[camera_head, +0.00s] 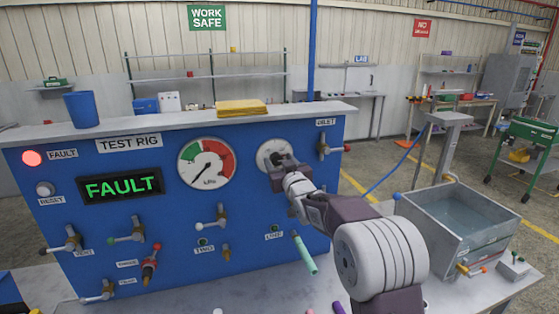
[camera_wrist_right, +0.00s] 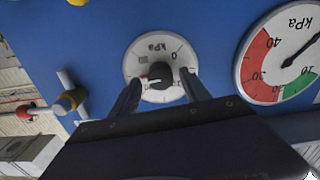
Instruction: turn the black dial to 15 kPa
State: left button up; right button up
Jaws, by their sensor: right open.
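The black dial (camera_wrist_right: 160,76) sits at the middle of a round white plate marked kPa (camera_wrist_right: 146,52) on the blue test rig. The wrist view shows it upside down, with a small red and white mark at the dial's left side. I cannot read which number the dial is set to. My right gripper (camera_wrist_right: 161,90) is open, with one finger on each side of the dial; I cannot tell if they touch it. In the head view my right gripper (camera_head: 280,160) covers much of the dial plate (camera_head: 268,150). My left gripper is not in view.
A red, white and green pressure gauge (camera_head: 206,162) is left of the dial, its needle pointing lower left. A green FAULT display (camera_head: 121,186) and lit red lamp (camera_head: 32,158) are farther left. An outlet valve (camera_head: 325,147) is close right of the dial. A water tank (camera_head: 456,218) stands at right.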

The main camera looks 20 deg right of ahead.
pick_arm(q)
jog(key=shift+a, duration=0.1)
pick_arm(e)
jog(key=shift+a, duration=0.15)
jog(key=c, duration=0.4)
grip_shut()
jog(key=shift+f+n+b, duration=0.3)
jog(key=shift+n+b, duration=0.6)
jog(key=shift+b, duration=0.35)
jog(key=n+b, duration=0.2)
jog(key=shift+n+b, duration=0.3)
jog(key=shift+b, duration=0.05)
jog(key=n+b, duration=0.3)
jog(key=shift+n, duration=0.3)
pick_arm(q)
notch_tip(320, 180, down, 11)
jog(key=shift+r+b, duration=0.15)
jog(key=shift+b, duration=1.05)
pick_arm(e)
jog(key=n, duration=0.4)
jog(key=shift+n, duration=0.3)
pick_arm(q)
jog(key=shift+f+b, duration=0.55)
jog(key=shift+b, duration=0.05)
pick_arm(e)
jog(key=shift+n, duration=2)
